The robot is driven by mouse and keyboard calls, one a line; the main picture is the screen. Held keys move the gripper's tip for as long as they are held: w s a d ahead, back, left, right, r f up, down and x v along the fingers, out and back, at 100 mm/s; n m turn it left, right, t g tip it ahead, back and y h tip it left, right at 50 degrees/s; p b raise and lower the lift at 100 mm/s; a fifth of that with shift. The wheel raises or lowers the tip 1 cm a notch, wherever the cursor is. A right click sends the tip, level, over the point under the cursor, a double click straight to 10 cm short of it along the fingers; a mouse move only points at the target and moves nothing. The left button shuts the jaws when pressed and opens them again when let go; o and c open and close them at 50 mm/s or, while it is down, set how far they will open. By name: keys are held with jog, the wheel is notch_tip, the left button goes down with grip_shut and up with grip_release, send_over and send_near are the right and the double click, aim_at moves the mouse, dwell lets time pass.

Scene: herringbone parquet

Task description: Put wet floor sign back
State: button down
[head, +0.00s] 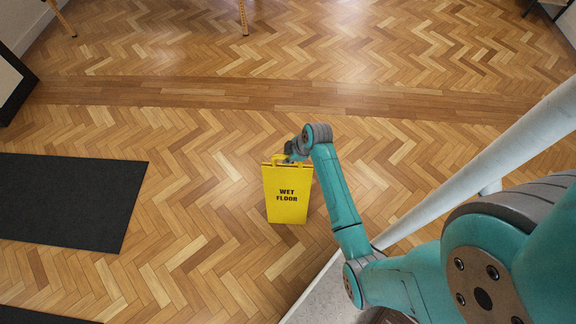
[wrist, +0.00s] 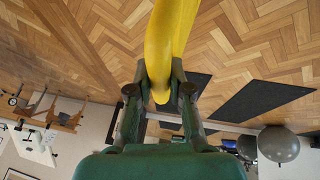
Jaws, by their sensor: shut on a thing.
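The yellow wet floor sign (head: 288,197) is upright in the middle of the head view, with "WET FLOOR" in black on its front. My gripper (head: 291,154) is at its top edge, by the handle. In the wrist view the two fingers of my gripper (wrist: 160,88) are shut on the yellow top of the sign (wrist: 168,38). My wrist hides part of the sign's top. I cannot tell whether its bottom edge touches the floor.
A black mat (head: 70,200) lies on the parquet to the left of the sign. Another dark mat (head: 40,316) shows at the lower left. Grey exercise balls (wrist: 278,144) show in the wrist view. The parquet behind the sign is clear.

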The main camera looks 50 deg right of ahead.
aim_at(285, 166)
jog(key=shift+f, duration=2.55)
jog(key=c, duration=1.1)
grip_release()
jog(key=shift+f, duration=0.1)
jog(key=v, duration=1.2)
jog(key=shift+a, duration=0.1)
